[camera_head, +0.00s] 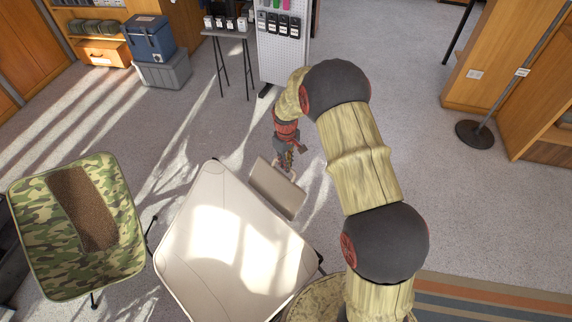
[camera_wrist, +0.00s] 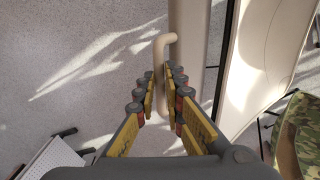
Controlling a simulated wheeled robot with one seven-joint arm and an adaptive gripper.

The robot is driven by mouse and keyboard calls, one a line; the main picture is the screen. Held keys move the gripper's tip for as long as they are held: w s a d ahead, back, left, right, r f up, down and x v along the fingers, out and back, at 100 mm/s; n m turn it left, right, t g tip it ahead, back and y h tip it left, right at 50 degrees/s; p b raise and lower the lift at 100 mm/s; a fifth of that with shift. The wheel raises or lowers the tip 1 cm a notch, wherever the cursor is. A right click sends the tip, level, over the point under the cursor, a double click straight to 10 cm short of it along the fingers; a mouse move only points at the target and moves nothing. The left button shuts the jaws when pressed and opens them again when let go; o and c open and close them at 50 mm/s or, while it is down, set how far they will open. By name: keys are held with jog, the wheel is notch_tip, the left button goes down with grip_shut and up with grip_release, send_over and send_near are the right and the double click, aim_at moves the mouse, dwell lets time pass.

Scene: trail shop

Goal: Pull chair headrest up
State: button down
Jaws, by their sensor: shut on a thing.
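The beige chair (camera_head: 225,250) stands in the lower middle of the head view, and part of it shows at right in the wrist view (camera_wrist: 245,70). Its headrest (camera_head: 277,188) is a flat beige panel along the chair's upper right edge; it also shows in the wrist view (camera_wrist: 189,25). A bent beige handle (camera_wrist: 159,55) sticks out from the headrest. My gripper (camera_wrist: 166,80) is shut on this handle, with a finger on each side. In the head view, my gripper (camera_head: 287,161) is at the headrest's far side and hides most of the handle.
A camouflage chair (camera_head: 120,205) stands left of the beige chair. A pegboard stand (camera_head: 283,52), a small table (camera_head: 228,34) and a blue cooler (camera_head: 150,38) on a grey box are farther back. A pole with a round base (camera_head: 475,135) stands right. Grey floor around is open.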

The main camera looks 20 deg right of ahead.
jog(key=c, duration=1.9)
grip_release()
jog(key=r, duration=1.2)
jog(key=shift+a, duration=0.2)
jog(key=shift+m, duration=0.3)
jog(key=s+a+r+m+t, duration=0.1)
jog(key=s+a+r, duration=0.1)
jog(key=s+r, duration=0.6)
jog(key=s+a+r+m+t, duration=0.1)
jog(key=s+a+r+t, duration=0.1)
jog(key=s+r, duration=0.6)
jog(key=s+a+r+m+t, duration=0.2)
jog(key=s+r, duration=0.6)
jog(key=s, duration=0.9)
jog(key=shift+s+r, duration=0.15)
jog(key=shift+r, duration=0.15)
